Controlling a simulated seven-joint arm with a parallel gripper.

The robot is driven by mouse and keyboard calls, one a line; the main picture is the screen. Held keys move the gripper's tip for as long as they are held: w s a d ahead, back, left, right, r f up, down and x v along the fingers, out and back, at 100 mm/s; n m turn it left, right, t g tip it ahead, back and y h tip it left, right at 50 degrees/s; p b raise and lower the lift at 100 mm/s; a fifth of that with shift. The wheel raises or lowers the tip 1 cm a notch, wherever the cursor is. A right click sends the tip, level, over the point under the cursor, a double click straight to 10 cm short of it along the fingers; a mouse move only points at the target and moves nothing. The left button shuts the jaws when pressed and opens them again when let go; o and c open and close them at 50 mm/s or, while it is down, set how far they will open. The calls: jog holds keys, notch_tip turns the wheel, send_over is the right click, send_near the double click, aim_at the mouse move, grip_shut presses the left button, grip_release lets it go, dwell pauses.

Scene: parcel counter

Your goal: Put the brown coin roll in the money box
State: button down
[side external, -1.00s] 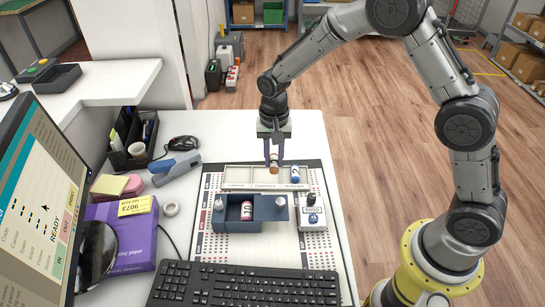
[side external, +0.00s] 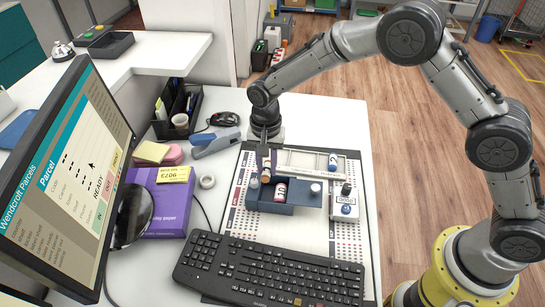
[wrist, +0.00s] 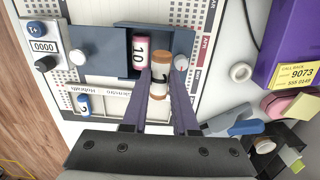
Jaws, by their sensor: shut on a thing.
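In the wrist view the brown roll (wrist: 160,80) sits between the fingertips, overlapping the near part of the box's open compartment. The money box (side external: 295,208) is blue-grey, with white knobs at its sides; its left part is open and a panel covers its right part in the side view. A pink-red coin roll (side external: 280,190) is inside the open part, right beside the brown one in that view. I cannot tell how deep the brown roll is.
A pale compartment tray (side external: 310,172) lies behind the box, with a blue roll (side external: 333,161) at its right. A keyboard (side external: 265,268) lies in front; a stapler (side external: 215,142) and tape roll (side external: 207,182) are at left.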

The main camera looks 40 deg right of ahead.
send_over(267, 196)
jog(key=shift+s+f, duration=0.1)
jog(key=shift+f, duration=2.75)
jog(key=c, duration=0.7)
grip_release()
jog(key=shift+o, duration=0.5)
jog(key=shift+a, duration=0.1)
jog(key=shift+r, duration=0.15)
jog(key=r, duration=1.3)
jog(key=shift+d+r, duration=0.2)
jog(key=shift+r, duration=0.05)
